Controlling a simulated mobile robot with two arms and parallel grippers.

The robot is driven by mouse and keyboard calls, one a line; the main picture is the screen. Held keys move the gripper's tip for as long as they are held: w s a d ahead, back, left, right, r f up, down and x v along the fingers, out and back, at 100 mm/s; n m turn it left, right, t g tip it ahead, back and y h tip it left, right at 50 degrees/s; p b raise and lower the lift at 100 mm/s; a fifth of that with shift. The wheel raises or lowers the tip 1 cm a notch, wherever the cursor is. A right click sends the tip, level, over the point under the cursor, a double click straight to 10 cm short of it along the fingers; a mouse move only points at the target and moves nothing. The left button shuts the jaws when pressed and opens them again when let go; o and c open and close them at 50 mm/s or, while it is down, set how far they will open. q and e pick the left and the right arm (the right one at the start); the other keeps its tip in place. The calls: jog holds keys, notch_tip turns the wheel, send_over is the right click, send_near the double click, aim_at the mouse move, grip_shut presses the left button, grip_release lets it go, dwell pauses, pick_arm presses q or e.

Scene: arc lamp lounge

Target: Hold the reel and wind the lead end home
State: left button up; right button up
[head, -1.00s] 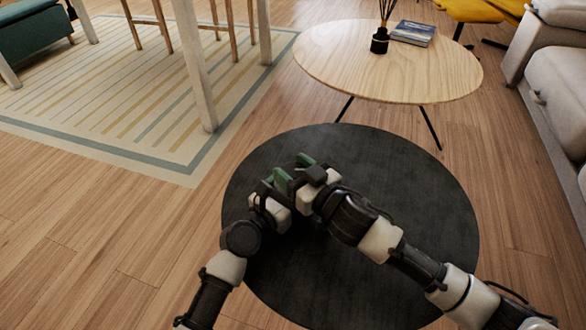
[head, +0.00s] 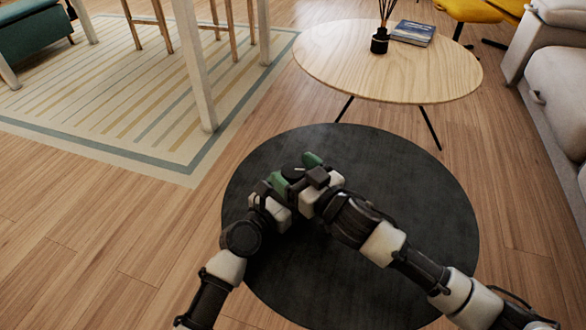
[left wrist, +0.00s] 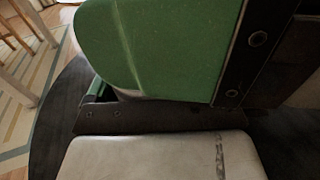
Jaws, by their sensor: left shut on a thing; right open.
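The green reel (head: 312,160) is over the round black table, mostly hidden behind my two grippers; only pieces of green show in the head view. My left gripper (head: 276,190) is shut on the reel from the left. In the left wrist view the reel (left wrist: 165,45) fills the top as a large green surface with a pale line, close against dark gripper parts. My right gripper (head: 311,176) is open, right beside the reel and close to the left gripper. I cannot make out the lead end, nor whether the right gripper touches the reel.
The black round table (head: 400,230) is otherwise bare. A wooden oval table (head: 340,60) behind it holds a black diffuser (head: 379,42) and books (head: 412,33). A grey sofa (head: 560,90) stands at the right, a striped rug (head: 110,100) at the left.

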jog(key=v, duration=1.1)
jog(key=shift+s+d, duration=0.1)
pick_arm(q)
jog(key=o, duration=1)
jog(key=shift+c, duration=0.2)
jog(key=shift+a, duration=0.1)
jog(key=v, duration=1.2)
